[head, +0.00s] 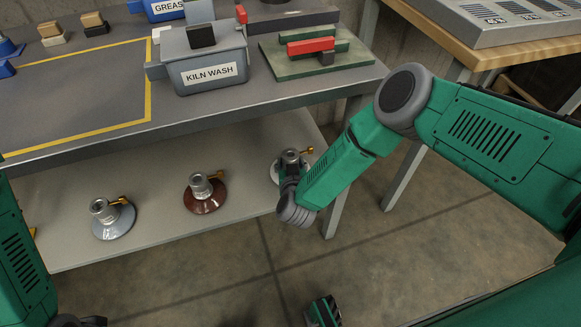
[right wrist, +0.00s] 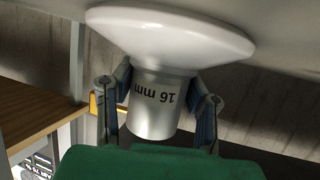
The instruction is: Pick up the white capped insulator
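The white capped insulator (head: 276,172) stands on the lower shelf at its right end in the head view, partly hidden by my right gripper (head: 290,172). In the right wrist view, its white disc (right wrist: 170,32) and metal cap (right wrist: 155,105) marked "16 mm" show large. The fingers of my right gripper (right wrist: 160,85) lie along both sides of the cap and appear to touch it. The disc appears to rest on the shelf. A brass pin (right wrist: 96,104) shows beside the left finger. My left gripper is out of view.
A brown insulator (head: 204,194) and a pale grey-blue insulator (head: 113,220) stand left on the same shelf (head: 165,235). The worktop above holds a KILN WASH bin (head: 205,75) and a green plate (head: 315,60). A table leg (head: 338,205) is close to my right arm.

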